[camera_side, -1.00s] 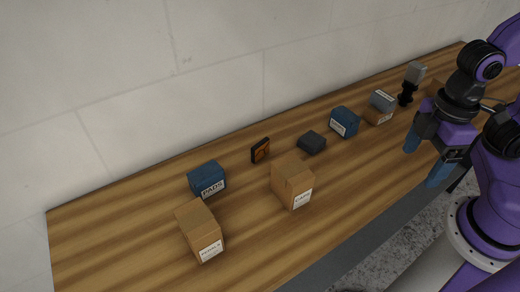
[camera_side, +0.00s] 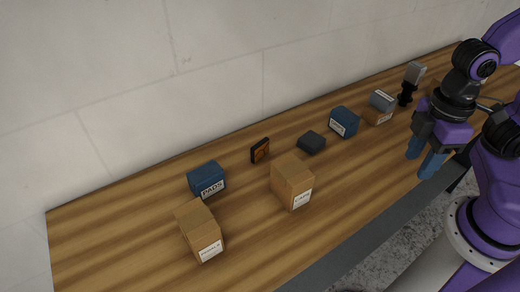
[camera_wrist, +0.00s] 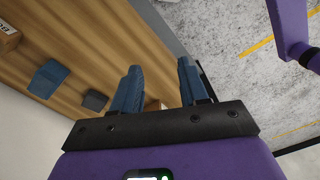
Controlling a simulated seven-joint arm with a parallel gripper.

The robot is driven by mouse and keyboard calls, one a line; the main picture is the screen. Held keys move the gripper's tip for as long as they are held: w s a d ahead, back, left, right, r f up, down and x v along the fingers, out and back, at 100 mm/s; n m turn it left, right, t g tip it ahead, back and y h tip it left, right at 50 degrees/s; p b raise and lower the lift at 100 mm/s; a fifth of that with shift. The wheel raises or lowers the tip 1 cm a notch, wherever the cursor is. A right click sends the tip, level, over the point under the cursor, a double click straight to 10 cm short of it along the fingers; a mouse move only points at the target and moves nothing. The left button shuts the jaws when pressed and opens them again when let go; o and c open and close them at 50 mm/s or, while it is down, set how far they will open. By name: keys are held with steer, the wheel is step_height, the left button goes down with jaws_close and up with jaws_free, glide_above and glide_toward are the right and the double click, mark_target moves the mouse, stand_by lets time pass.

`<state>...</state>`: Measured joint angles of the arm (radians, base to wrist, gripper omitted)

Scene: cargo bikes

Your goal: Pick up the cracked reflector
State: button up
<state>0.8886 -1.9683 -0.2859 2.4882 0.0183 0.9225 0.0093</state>
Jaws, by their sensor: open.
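The reflector (camera_side: 260,150) is a small orange piece in a dark frame. It stands upright near the back of the wooden bench, between the blue PADS box and a dark block in the side view. Any crack is too small to make out. My gripper (camera_side: 424,166) is open and empty, with blue fingers, over the right front part of the bench. It is far to the right of the reflector and apart from it. In the wrist view my gripper (camera_wrist: 160,85) shows two separated fingers, and I cannot make out the reflector there.
The blue PADS box (camera_side: 207,180) and two cardboard boxes (camera_side: 198,230) (camera_side: 292,182) stand on the bench (camera_side: 120,225). A dark block (camera_side: 311,142), another blue box (camera_side: 344,121) and a grey-topped box (camera_side: 381,107) lie farther right. The wall (camera_side: 120,90) runs behind.

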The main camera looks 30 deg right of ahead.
steer(key=w+a+f+m+g+y, duration=0.1)
steer(key=w+a+m+g, duration=0.35)
steer(key=w+m, duration=0.4)
steer(key=m+t+y, duration=0.1)
steer(key=m+y, duration=1.1)
steer(key=m, duration=0.7)
glide_toward(267, 138)
steer(key=v, duration=0.2)
steer(key=shift+d, duration=0.25)
steer(key=shift+w+a, duration=0.1)
steer(key=x, duration=1.1)
steer(key=shift+a+f, duration=0.2)
steer(key=shift+f, duration=0.05)
steer(key=shift+x, duration=2.7)
jaws_close()
